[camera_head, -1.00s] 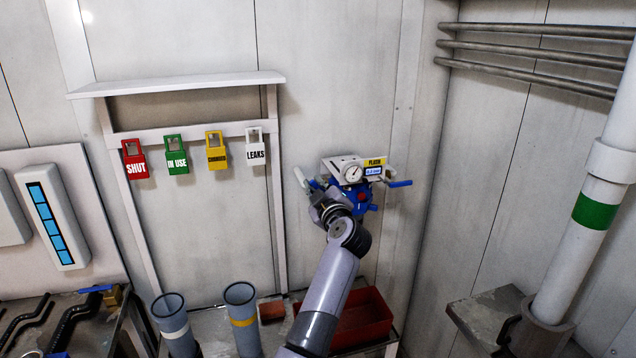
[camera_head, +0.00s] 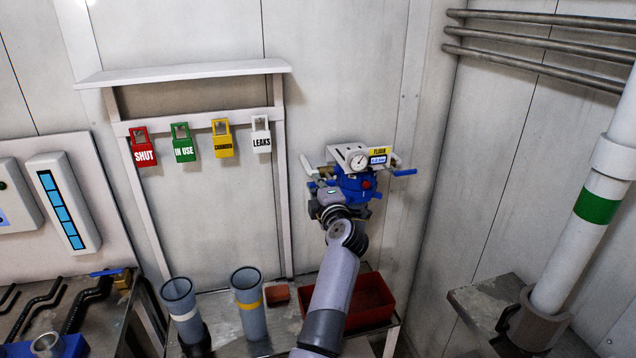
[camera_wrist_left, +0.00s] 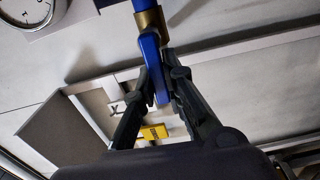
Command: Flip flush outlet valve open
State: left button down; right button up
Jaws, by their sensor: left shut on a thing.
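The flush unit on the back wall has a round gauge (camera_head: 358,159), a yellow label (camera_head: 379,151) and a blue body (camera_head: 362,187). A blue handle (camera_head: 404,172) sticks out at its right. My left gripper (camera_wrist_left: 157,85) is shut on a blue lever (camera_wrist_left: 152,62), with a finger on each side of it. The lever hangs from a brass fitting (camera_wrist_left: 151,20) in the wrist view. In the head view my left wrist is at the unit's lower left and hides the fingertips and lever. The gauge also shows at the wrist view's upper left (camera_wrist_left: 27,10).
Red, green, yellow and white tags (camera_head: 183,143) hang on a rack left of the unit. Below are a red tray (camera_head: 368,306) and two grey tubes (camera_head: 248,306). A white pipe (camera_head: 575,240) stands at the right.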

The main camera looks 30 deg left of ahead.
pick_arm(q)
jog(key=shift+f+n, duration=0.25)
jog(key=shift+n, duration=0.05)
jog(key=c, duration=1.6)
grip_release()
jog(key=shift+r, duration=0.1)
jog(key=shift+c, duration=0.2)
jog(key=shift+r, duration=0.1)
notch_tip(320, 180, up, 10)
jog(key=shift+s+f, duration=0.1)
jog(key=shift+f, duration=0.1)
jog(key=shift+r, duration=0.1)
